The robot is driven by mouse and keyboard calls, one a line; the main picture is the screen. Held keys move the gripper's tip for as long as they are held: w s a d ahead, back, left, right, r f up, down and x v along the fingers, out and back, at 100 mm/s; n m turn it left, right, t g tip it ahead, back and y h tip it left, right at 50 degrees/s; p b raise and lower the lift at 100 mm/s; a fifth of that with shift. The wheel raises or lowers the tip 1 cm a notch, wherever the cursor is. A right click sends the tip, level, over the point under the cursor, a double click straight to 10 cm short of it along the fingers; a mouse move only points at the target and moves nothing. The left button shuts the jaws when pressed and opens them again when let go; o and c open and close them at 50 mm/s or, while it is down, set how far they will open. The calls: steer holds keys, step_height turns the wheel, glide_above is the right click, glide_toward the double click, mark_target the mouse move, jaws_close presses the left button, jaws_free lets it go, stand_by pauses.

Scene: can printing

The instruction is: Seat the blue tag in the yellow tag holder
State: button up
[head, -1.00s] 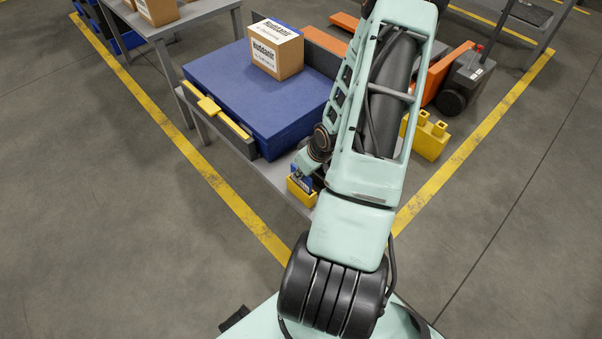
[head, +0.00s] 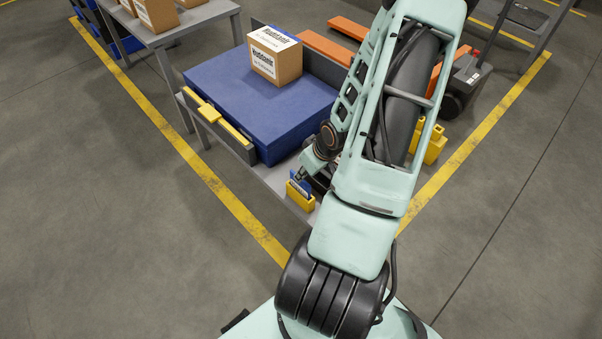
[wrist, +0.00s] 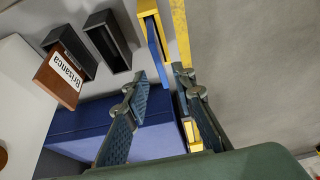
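The yellow tag holder (head: 301,202) stands at the near corner of the grey table. The blue tag (head: 298,188) stands upright in it, its upper part above the rim. In the wrist view, the blue tag (wrist: 157,46) shows as a narrow slab along the inside of the yellow holder (wrist: 148,8). My gripper (wrist: 161,76) is open, with a clear gap between its fingertips and nothing in it. In the head view, my gripper (head: 304,174) is just above and right of the tag, partly hidden by my arm.
A large blue block (head: 255,100) with a labelled carton (head: 275,57) on it fills much of the table. Two dark open holders (wrist: 107,42) (wrist: 62,38) and a brown labelled piece (wrist: 59,77) are left of the yellow holder. Floor is clear in front.

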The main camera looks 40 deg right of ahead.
steer(key=p+v, duration=0.2)
steer(key=v, duration=0.4)
steer(key=shift+s+r, duration=0.1)
stand_by(0.5)
